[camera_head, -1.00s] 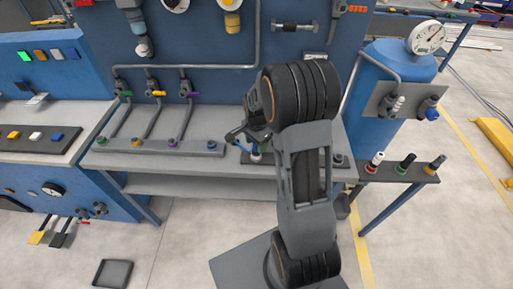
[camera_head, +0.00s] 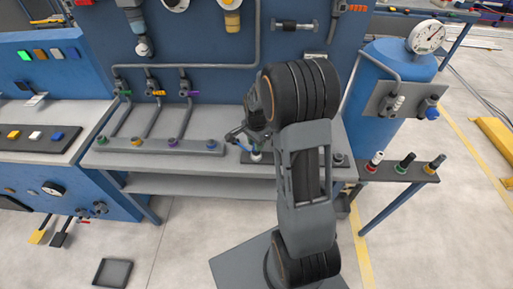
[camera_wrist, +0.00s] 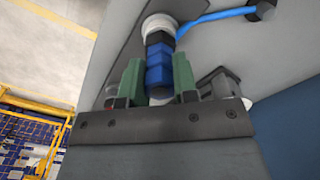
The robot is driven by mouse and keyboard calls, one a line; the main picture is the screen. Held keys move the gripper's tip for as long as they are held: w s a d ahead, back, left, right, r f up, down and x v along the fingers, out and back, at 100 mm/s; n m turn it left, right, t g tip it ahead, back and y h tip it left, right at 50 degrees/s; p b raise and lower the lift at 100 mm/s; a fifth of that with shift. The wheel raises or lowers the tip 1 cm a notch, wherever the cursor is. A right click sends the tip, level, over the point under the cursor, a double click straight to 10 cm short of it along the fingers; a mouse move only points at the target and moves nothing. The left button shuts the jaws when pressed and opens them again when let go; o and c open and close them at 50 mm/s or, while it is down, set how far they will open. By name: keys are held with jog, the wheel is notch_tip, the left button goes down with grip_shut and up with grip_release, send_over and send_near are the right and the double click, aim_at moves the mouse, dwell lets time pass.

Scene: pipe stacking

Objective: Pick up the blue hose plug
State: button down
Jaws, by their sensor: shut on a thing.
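The blue hose plug (camera_wrist: 157,68) is a dark and bright blue hexagonal piece in the middle of the wrist view. The green fingers of my gripper (camera_wrist: 158,82) are closed on it from both sides. A white ring-shaped fitting (camera_wrist: 158,24) is at the plug's far end; I cannot tell whether the plug is clear of it. A bright blue hose (camera_wrist: 215,17) runs from near the fitting to a black end piece (camera_wrist: 262,9). In the head view my gripper (camera_head: 238,137) is low over the bench, and my arm hides most of the plug.
The blue back panel with grey pipes (camera_head: 215,66) rises behind the bench (camera_head: 110,160). A grey rail with coloured ports (camera_head: 160,147) lies to the left. A blue tank (camera_head: 395,75) and a shelf with several coloured plugs (camera_head: 398,170) stand to the right.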

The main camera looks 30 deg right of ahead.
jog(key=shift+w+r, duration=0.1)
jog(key=shift+r, duration=0.45)
notch_tip(320, 180, up, 2)
jog(key=shift+r, duration=0.2)
jog(key=s+a+r+b, duration=0.1)
jog(key=s+a+r, duration=0.6)
jog(key=s, duration=0.5)
notch_tip(320, 180, up, 2)
jog(key=shift+s+r+b, duration=0.2)
jog(key=shift+r+b, duration=0.05)
jog(key=shift+b, duration=0.1)
jog(key=shift+r, duration=0.1)
notch_tip(320, 180, up, 8)
jog(key=p, duration=0.6)
jog(key=shift+p, duration=0.35)
